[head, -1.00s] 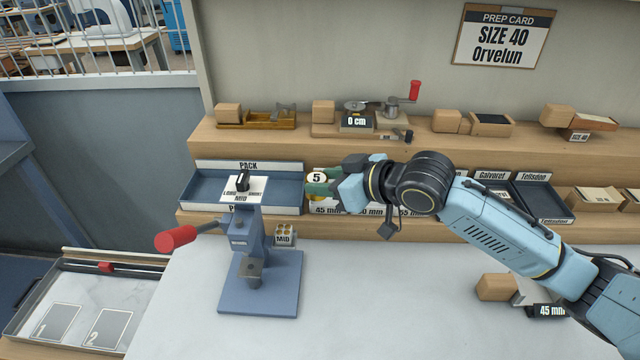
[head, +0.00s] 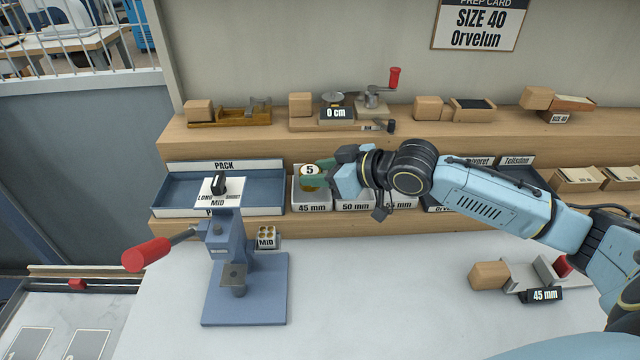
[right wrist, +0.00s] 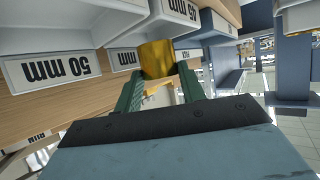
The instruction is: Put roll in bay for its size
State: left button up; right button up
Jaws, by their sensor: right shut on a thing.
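A gold roll with a white end marked 5 (head: 310,171) is in my right gripper (head: 318,178), which is shut on it. In the head view the roll appears over the 45 mm bay (head: 311,208), at the left of the bay row; its exact height is unclear. The 50 mm bay (head: 354,206) and the partly hidden 55 mm bay (head: 402,204) are to its right, under my arm. In the right wrist view the gold roll (right wrist: 157,59) sits between the green fingertips (right wrist: 158,82), near the bay fronts. My left gripper is not in view.
A blue PACK tray (head: 262,190) is left of the bays. A blue press with a red handle (head: 147,254) stands in front of it. A measuring stand showing 45 mm (head: 545,295) is at right. A prep card (head: 481,24) reads SIZE 40 Orvelun. The middle tabletop is clear.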

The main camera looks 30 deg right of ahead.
notch_tip(320, 180, down, 3)
jog(key=shift+r, duration=0.2)
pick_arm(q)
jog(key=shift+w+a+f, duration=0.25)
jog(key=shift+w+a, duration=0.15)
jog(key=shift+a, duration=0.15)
pick_arm(e)
jog(key=shift+f, duration=0.1)
jog(key=o, duration=0.8)
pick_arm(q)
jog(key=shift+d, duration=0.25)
